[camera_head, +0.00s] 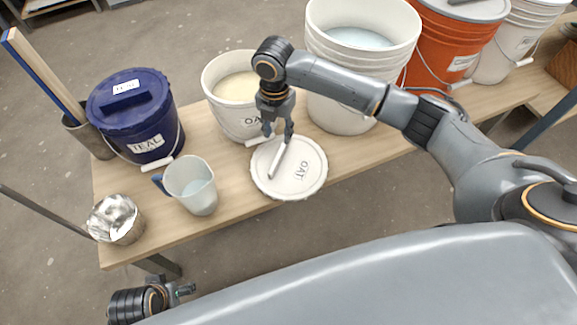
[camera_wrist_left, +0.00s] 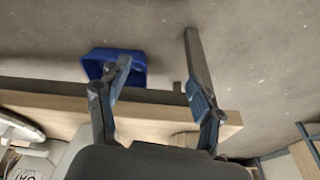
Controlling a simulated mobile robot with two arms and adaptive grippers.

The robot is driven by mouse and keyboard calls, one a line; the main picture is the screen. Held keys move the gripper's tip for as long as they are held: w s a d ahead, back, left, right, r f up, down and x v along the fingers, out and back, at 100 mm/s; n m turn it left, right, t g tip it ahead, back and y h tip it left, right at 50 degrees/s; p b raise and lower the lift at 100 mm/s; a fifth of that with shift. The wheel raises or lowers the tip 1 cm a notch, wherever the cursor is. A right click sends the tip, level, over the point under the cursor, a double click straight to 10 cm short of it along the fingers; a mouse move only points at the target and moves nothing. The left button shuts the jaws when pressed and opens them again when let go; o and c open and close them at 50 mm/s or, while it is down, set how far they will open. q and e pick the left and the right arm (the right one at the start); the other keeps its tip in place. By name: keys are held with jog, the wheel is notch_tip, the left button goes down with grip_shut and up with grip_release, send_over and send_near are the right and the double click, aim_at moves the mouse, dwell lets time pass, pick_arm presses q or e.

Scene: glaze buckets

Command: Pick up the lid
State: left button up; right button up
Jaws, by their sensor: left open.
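The white round lid (camera_head: 308,181), marked OAT and with a raised bar handle (camera_head: 277,163), lies on the wooden table near its front edge. The white OAT bucket (camera_head: 221,112) stands behind it, open, with pale contents. My right gripper (camera_head: 278,134) points down over the back part of the lid. Its fingers are apart near the far end of the handle; whether they touch it is unclear. My left gripper (camera_head: 186,290) is low at the front left, off the table. In the left wrist view its fingers (camera_wrist_left: 160,82) are open with nothing between them.
A blue TEAL bucket (camera_head: 150,136), a clear jug (camera_head: 191,186) and a metal tin (camera_head: 116,220) stand to the left. A large white bucket (camera_head: 340,83) and an orange bucket (camera_head: 438,57) stand behind right. Bare table (camera_head: 350,158) lies right of the lid.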

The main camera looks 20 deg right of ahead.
jog(key=b, duration=0.1)
send_over(278, 156)
notch_tip(278, 156, down, 5)
jog(key=shift+s+r, duration=0.1)
jog(key=shift+f, duration=0.7)
notch_tip(278, 156, down, 4)
jog(key=shift+r+b, duration=0.25)
jog(key=shift+b, duration=0.65)
jog(key=shift+f, duration=0.55)
pick_arm(q)
jog(key=v, duration=0.7)
jog(key=shift+r+t, duration=0.15)
jog(key=shift+t, duration=0.15)
jog(key=shift+a+r, duration=0.15)
jog(key=shift+r, duration=0.15)
pick_arm(e)
jog(key=shift+f, duration=0.2)
grip_shut()
